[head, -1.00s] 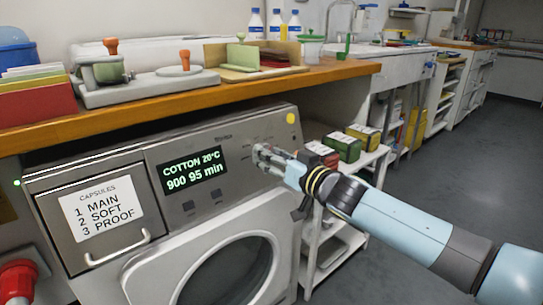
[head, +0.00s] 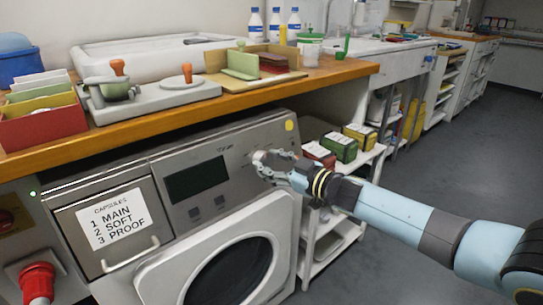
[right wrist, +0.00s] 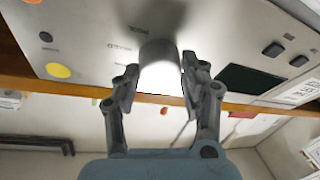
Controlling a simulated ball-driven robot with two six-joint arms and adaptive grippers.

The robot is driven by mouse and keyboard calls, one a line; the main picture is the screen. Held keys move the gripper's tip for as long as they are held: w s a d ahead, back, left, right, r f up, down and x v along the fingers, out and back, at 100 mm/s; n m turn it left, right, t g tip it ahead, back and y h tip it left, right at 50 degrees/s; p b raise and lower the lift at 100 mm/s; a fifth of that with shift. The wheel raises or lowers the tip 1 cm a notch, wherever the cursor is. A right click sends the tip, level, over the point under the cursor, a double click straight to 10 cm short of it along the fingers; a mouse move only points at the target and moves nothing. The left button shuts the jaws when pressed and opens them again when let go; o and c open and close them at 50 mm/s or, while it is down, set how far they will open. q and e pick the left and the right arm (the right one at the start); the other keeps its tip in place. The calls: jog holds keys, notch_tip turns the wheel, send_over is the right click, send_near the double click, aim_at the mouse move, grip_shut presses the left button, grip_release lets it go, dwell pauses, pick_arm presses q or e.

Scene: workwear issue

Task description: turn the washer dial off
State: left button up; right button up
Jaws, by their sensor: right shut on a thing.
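The washer (head: 245,145) stands under the wooden counter, its front panel facing me. Its display (head: 197,181) is dark, with no text; it also shows dark in the right wrist view (right wrist: 246,79). The grey round dial (right wrist: 158,52) sticks out from the panel in the right wrist view, between my fingers. My right gripper (head: 262,164) is at the right part of the panel in the head view. In the right wrist view its two fingers (right wrist: 160,72) are shut on the dial. The dial's pointer cannot be made out. My left gripper is not in view.
The wooden counter (head: 345,72) overhangs the panel just above. A white shelf trolley (head: 318,225) with boxes (head: 339,146) stands close to the right of the washer. The grey floor (head: 440,190) farther right is clear.

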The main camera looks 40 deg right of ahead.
jog(key=shift+n+y+p, duration=0.3)
jog(key=shift+n+p, duration=0.25)
jog(key=shift+n, duration=0.65)
jog(key=shift+g, duration=0.3)
jog(key=o, duration=1.2)
jog(key=shift+c, duration=0.2)
jog(key=shift+s, duration=0.1)
jog(key=v, duration=1.1)
jog(key=shift+s+d, duration=0.2)
jog(key=shift+s, duration=0.15)
jog(key=shift+f, duration=0.1)
